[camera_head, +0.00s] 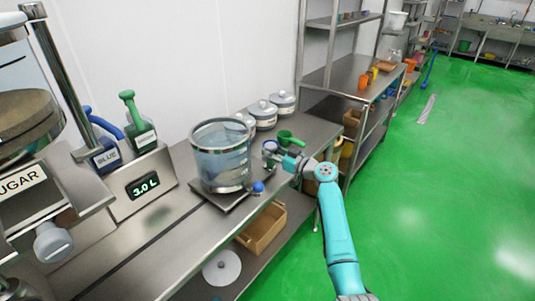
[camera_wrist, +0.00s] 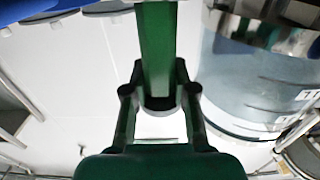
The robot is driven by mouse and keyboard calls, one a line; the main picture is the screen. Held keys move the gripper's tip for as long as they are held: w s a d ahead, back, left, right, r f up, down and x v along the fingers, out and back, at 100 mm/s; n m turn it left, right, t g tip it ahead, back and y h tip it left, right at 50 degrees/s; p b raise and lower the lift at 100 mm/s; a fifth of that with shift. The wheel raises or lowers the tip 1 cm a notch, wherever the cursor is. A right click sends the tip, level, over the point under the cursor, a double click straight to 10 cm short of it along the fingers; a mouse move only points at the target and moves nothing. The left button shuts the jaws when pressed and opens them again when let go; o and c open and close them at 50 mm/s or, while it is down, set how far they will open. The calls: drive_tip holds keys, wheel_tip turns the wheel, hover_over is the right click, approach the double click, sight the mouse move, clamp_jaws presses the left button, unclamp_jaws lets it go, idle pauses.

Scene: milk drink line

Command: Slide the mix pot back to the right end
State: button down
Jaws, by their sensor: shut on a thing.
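The mix pot (camera_head: 222,160) is a clear vessel with metal bands at rim and base. It stands upright on a flat metal plate (camera_head: 232,198) on the counter, with a blue knob (camera_head: 258,187) at the right. My gripper (camera_head: 272,154) is right of the pot, above the counter and apart from the knob. In the wrist view, my gripper (camera_wrist: 160,102) is shut on a green bar (camera_wrist: 158,50). The pot (camera_wrist: 260,80) fills the right of the wrist view.
Lidded canisters (camera_head: 264,112) stand behind the pot by the wall. A dispenser with a 3.0 L display (camera_head: 145,185) and the sugar hopper are at left. A brown box (camera_head: 262,228) sits on the shelf below.

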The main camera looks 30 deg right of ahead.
drive_tip(key=shift+d, duration=0.3)
drive_tip(key=c, duration=0.9)
unclamp_jaws()
drive_tip(key=v, duration=1.2)
